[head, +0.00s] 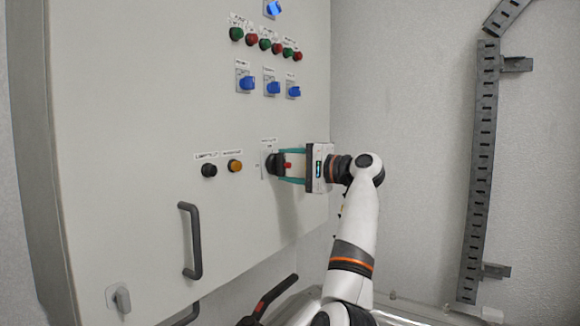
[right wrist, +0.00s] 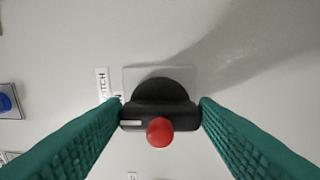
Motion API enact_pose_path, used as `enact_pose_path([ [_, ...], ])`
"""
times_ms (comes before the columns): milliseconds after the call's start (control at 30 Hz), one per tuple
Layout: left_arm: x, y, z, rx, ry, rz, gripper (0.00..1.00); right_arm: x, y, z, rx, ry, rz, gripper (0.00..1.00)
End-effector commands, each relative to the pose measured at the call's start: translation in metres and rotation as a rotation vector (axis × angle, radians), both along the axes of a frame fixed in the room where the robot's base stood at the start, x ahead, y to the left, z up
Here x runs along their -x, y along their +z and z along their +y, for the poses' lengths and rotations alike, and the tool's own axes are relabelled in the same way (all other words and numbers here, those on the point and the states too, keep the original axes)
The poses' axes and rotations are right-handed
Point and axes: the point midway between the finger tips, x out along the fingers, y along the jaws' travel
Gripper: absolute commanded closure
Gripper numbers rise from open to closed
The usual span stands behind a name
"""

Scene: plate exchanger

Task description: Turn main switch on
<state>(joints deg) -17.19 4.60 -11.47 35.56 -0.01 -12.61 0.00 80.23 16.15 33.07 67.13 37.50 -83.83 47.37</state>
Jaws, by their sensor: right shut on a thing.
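The main switch (head: 272,165) is a black rotary knob on a pale square plate, low on the right side of the cabinet door. In the right wrist view the black knob (right wrist: 160,115) has a wide handle bar lying across the picture and a red round tip facing the camera. My right gripper (head: 292,166) reaches in from the right, its two teal fingers on either side of the handle. In the right wrist view the fingertips (right wrist: 160,110) touch both ends of the bar. My left gripper is not in view.
The cabinet door (head: 130,130) carries a black button (head: 209,170), an orange button (head: 235,166), blue rotary switches (head: 246,84) and red and green buttons above. A grey door handle (head: 192,240) stands out below left. A slotted cable tray (head: 480,150) runs up the right wall.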

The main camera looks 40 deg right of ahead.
Motion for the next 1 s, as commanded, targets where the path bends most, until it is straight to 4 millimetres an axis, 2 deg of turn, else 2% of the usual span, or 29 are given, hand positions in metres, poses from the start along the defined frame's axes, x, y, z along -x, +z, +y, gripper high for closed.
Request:
enact_pose_path([
  [33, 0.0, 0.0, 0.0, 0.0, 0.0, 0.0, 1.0, 0.0, 0.001, -0.001, -0.004, -0.002, -0.001, 0.68],
  [67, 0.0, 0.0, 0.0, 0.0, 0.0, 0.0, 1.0, 0.0, 0.001, -0.001, -0.004, -0.002, -0.001, 0.42],
  [167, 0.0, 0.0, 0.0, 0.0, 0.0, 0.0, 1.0, 0.0, 0.0, -0.001, -0.003, -0.002, -0.001, 0.26],
  [200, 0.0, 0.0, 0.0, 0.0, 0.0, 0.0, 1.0, 0.0, 0.0, -0.001, -0.003, -0.001, -0.001, 0.24],
  [467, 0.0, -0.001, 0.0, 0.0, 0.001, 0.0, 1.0, 0.001, 0.0, -0.001, -0.001, -0.001, -0.001, 0.24],
  [567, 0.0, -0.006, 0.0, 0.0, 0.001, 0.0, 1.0, 0.007, -0.002, -0.004, 0.0, -0.002, -0.002, 0.24],
  [667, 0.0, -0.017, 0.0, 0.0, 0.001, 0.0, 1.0, 0.02, -0.004, -0.009, 0.0, -0.003, -0.003, 0.24],
  [1000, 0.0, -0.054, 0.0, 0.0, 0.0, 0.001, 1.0, 0.085, -0.004, -0.037, -0.001, -0.004, -0.004, 0.24],
])
